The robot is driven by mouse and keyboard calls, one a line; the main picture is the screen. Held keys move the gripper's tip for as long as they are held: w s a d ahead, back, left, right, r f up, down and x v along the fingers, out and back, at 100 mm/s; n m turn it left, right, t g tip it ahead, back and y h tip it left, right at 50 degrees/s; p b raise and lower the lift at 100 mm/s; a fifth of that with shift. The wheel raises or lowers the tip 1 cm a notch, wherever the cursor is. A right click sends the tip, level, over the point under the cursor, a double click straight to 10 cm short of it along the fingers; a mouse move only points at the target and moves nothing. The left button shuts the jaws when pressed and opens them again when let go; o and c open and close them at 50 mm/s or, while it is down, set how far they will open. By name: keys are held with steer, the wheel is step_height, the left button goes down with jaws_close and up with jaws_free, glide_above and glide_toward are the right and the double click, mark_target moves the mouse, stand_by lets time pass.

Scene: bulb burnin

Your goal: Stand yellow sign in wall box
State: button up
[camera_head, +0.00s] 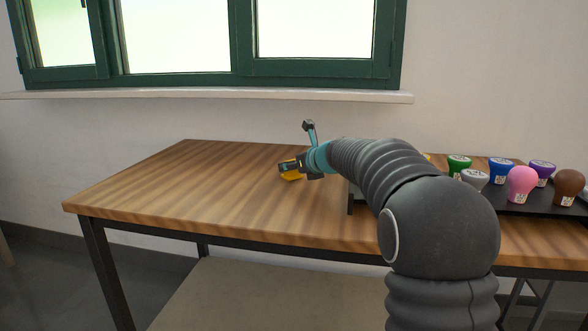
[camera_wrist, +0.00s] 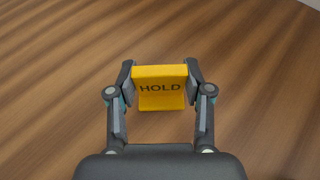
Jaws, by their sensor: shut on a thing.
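The yellow sign (camera_wrist: 161,92), marked HOLD, is between the two fingers of my gripper (camera_wrist: 160,85) in the wrist view. My gripper is shut on it, one finger at each side edge. In the head view, my gripper (camera_head: 288,168) is over the wooden table, and part of the yellow sign (camera_head: 292,177) shows beneath its fingers. I cannot tell whether the sign touches the tabletop. No wall box can be made out; my arm hides part of the table and what lies behind it.
The wooden table (camera_head: 180,195) is bare to the left of my gripper. At right, a dark tray (camera_head: 513,209) carries several bulbs, among them a pink bulb (camera_head: 521,184), a brown bulb (camera_head: 568,186) and a green bulb (camera_head: 459,165). A windowsill (camera_head: 210,95) runs along the wall behind.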

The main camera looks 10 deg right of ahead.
steer(key=shift+f, duration=0.15)
steer(key=o, duration=0.8)
steer(key=shift+c, duration=0.2)
steer(key=o, duration=0.4)
